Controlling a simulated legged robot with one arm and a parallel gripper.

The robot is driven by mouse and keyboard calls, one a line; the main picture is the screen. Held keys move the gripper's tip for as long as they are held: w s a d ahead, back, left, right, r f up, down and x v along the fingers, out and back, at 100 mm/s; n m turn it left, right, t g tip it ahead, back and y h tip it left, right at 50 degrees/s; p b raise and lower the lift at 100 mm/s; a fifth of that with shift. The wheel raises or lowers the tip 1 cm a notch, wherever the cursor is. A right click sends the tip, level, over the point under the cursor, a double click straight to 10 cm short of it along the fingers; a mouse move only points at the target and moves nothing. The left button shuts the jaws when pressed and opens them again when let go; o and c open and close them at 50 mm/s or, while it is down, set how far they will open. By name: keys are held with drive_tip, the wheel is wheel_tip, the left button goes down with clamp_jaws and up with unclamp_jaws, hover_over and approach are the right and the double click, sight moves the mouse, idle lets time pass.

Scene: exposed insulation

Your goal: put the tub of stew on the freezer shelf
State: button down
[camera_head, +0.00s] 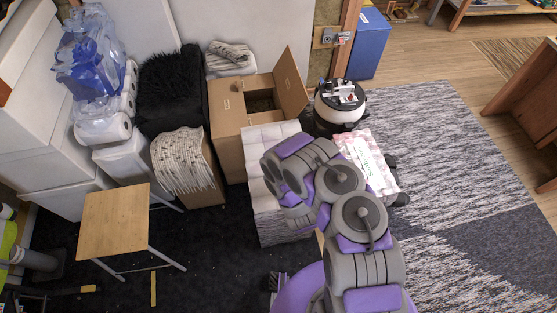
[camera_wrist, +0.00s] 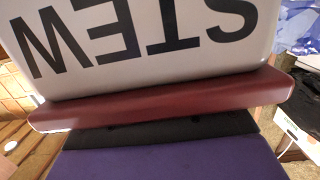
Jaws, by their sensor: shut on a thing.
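The tub of stew (camera_wrist: 145,50) fills the top of the wrist view. It is pale, with "STEW" in large dark letters upside down in the picture and a dark red lid or rim (camera_wrist: 165,103) along its lower edge. My gripper (camera_wrist: 160,133), black and purple, is shut on the tub; its fingertips are mostly hidden. In the head view my grey and purple arm is folded at the lower middle, and neither the tub nor the gripper can be made out. I cannot identify the freezer shelf; white cabinet-like units (camera_head: 62,150) stand at the left.
A small wooden-topped table (camera_head: 113,220) stands at the lower left. An open cardboard box (camera_head: 228,130) and a black furry box (camera_head: 172,85) stand behind it. A round white-and-black robot (camera_head: 340,105) is beyond my arm. The grey rug (camera_head: 450,170) at the right is mostly clear.

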drive_tip(key=shift+s+a+f, duration=0.75)
drive_tip(key=shift+s+f, duration=0.05)
drive_tip(key=shift+s, duration=0.2)
drive_tip(key=shift+b+x, duration=0.45)
drive_tip(key=shift+x, duration=0.55)
drive_tip(key=shift+s+f+b+x, duration=0.1)
drive_tip(key=shift+f+b+x, duration=0.55)
drive_tip(key=shift+x, duration=1.75)
drive_tip(key=shift+s+f+b+x, duration=0.1)
drive_tip(key=shift+f+b+x, duration=0.15)
drive_tip(key=shift+b+x, duration=1.45)
drive_tip(key=shift+s+f+b+x, duration=0.15)
drive_tip(key=shift+f+x, duration=0.25)
drive_tip(key=shift+x, duration=2.7)
drive_tip(key=shift+w+a+r, duration=0.1)
drive_tip(key=shift+c, duration=1.4)
unclamp_jaws()
